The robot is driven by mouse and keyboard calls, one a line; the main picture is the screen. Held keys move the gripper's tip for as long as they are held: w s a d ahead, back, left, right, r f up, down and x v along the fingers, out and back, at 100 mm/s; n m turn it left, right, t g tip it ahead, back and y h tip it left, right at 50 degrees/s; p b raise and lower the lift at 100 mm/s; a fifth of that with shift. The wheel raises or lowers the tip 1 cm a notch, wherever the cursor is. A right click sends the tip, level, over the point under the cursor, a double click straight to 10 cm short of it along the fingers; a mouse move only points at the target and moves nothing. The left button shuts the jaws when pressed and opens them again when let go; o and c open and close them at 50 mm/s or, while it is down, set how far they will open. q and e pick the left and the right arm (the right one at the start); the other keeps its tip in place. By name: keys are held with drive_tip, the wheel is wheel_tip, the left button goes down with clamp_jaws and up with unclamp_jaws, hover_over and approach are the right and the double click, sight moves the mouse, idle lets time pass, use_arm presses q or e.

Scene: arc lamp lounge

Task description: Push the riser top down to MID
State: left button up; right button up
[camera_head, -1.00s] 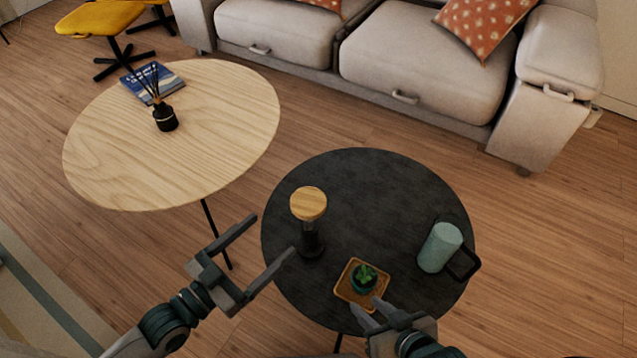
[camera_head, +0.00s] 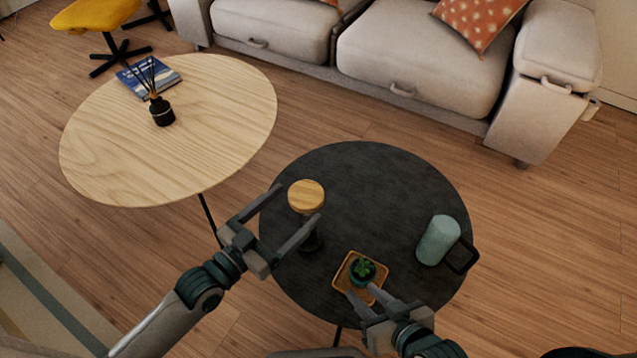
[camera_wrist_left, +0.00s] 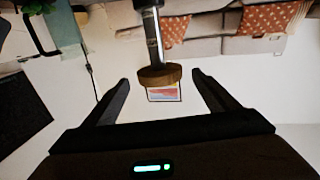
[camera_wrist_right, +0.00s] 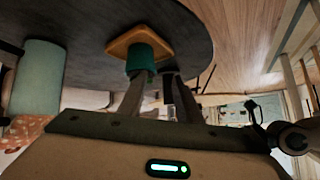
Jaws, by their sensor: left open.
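No MID mark is readable. My left gripper (camera_head: 299,202) is open, its two fingers on either side of the riser top in the head view. In the left wrist view the wooden top (camera_wrist_left: 160,76) shows between the fingertips; contact cannot be told. My right gripper (camera_head: 362,292) is partly open and empty, close to the potted plant (camera_head: 362,270) on its square wooden tray (camera_head: 345,287).
A green mug (camera_head: 438,240) with a dark handle stands at the dark table's right. A light wood table (camera_head: 220,110) at the left bears a reed diffuser (camera_head: 161,111) and a book (camera_head: 165,77). A beige sofa (camera_head: 420,60) stands behind. The dark table's far part is bare.

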sight(318, 185)
use_arm(q)
drive_tip(key=x, duration=0.8)
drive_tip(key=shift+w+d+b, duration=0.3)
drive_tip(key=shift+w+d, duration=0.05)
drive_tip(key=shift+d, duration=0.05)
use_arm(e)
drive_tip(key=shift+w+a+r+t, duration=0.5)
drive_tip(key=shift+w+r+t, duration=0.1)
drive_tip(key=shift+w+r, duration=0.25)
use_arm(q)
drive_tip(key=shift+c, duration=0.5)
